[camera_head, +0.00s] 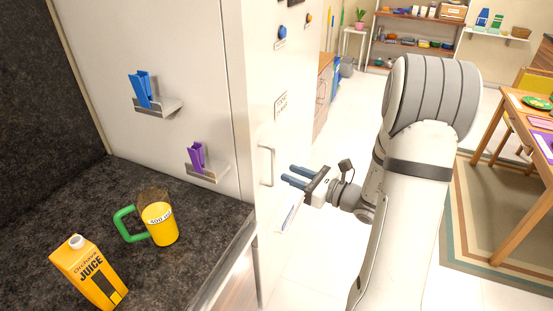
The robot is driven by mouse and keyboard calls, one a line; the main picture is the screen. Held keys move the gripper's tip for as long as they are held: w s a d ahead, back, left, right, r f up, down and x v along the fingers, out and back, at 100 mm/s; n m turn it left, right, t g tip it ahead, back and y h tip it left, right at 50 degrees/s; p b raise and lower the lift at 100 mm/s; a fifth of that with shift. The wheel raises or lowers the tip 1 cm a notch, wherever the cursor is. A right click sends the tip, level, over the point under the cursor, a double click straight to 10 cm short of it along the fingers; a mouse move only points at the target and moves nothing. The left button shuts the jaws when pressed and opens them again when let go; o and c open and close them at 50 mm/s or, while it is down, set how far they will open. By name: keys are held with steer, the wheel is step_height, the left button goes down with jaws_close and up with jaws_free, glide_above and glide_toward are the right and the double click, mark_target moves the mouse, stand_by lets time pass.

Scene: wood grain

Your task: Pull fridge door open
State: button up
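The tall white fridge (180,50) stands behind the counter, with small shelves on its side. Its door front (262,110) faces right and looks closed, seen at a steep angle. A pale vertical bar handle (271,166) sits on the door front. My gripper (287,174) is just right of the handle, with its two blue-grey fingers pointing left at it. The fingers are apart with nothing visible between them. A narrow gap shows between the fingertips and the handle, so they do not appear to touch it.
A dark counter (120,180) at left holds a juice carton (88,272) and a yellow jug with a green handle (160,224). Light floor (325,235) lies open before the fridge. A wooden table (510,130) and rug (470,230) are at right.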

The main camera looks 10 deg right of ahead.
steer(key=p, duration=0.2)
glide_above(273, 183)
steer(key=shift+w+t, duration=0.3)
steer(key=shift+w, duration=0.05)
steer(key=shift+d, duration=0.1)
jaws_close()
